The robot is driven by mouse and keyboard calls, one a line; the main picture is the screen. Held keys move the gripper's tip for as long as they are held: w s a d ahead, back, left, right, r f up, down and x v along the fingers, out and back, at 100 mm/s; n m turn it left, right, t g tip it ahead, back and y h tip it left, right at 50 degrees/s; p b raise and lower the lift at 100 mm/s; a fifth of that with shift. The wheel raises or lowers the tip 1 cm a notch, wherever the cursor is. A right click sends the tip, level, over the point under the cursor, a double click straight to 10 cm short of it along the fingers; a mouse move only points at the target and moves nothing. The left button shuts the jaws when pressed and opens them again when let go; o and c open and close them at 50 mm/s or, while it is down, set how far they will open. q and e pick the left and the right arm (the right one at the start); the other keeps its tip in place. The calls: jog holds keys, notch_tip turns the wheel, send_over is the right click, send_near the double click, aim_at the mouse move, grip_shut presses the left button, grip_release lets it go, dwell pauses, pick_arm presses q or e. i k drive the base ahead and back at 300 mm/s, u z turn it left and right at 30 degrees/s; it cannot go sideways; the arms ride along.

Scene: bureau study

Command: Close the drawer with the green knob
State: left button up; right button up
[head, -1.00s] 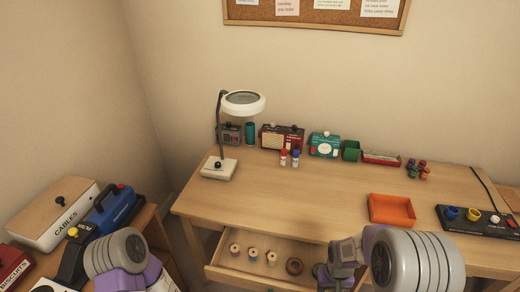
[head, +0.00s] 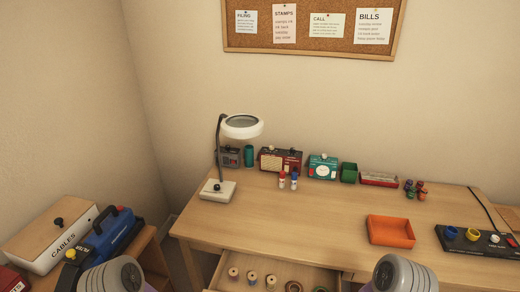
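An open drawer (head: 262,262) sticks out from the front of the wooden desk (head: 310,225), near the bottom edge of the head view. Several small spools lie in it, among them one at its left (head: 233,273) and a brown ring-shaped one (head: 293,287). The drawer's front face and any knob on it are below the picture, so I cannot see a green knob. Neither gripper is in view. Only a rounded grey part of each of my arms shows at the bottom edge, one left of the drawer and one right of it.
A lamp (head: 218,190), small boxes and bottles stand along the back of the desk. An orange tray (head: 391,231) and a black panel with knobs (head: 478,241) are at the right. A side table at the left holds a cables box (head: 48,237) and a blue case (head: 113,232).

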aim_at(310, 277)
jog(key=k, duration=0.5)
jog(key=u, duration=1.1)
jog(key=i, duration=0.65)
jog(key=z, duration=0.5)
